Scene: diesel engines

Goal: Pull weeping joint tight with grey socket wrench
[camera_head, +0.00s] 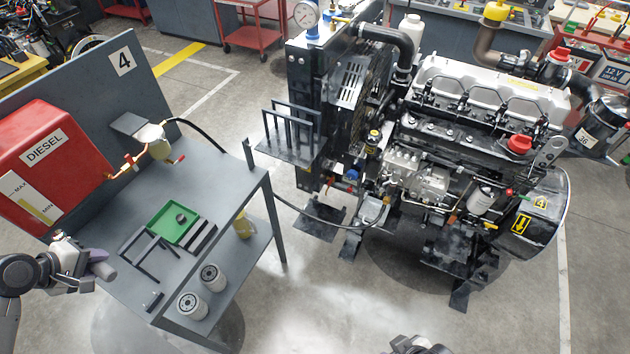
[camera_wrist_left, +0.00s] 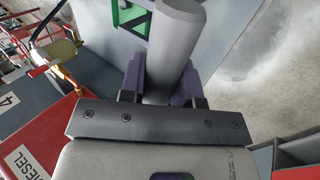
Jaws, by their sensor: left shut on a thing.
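My left gripper (camera_head: 92,264) is above the left front of the grey bench (camera_head: 235,200). The diesel engine (camera_head: 470,130) stands to the right, apart from the gripper. Fuel lines and fittings show on its near side; I cannot tell which joint weeps. Part of my right arm's end (camera_head: 418,345) shows at the bottom edge; its fingers are not clear.
The bench holds a green tray (camera_head: 160,225), dark bars (camera_head: 150,250) and two white filters (camera_head: 192,305). The red diesel tank (camera_head: 35,150) and a fuel bowl (camera_head: 150,138) are at the back. A black hose (camera_head: 310,215) runs toward the engine.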

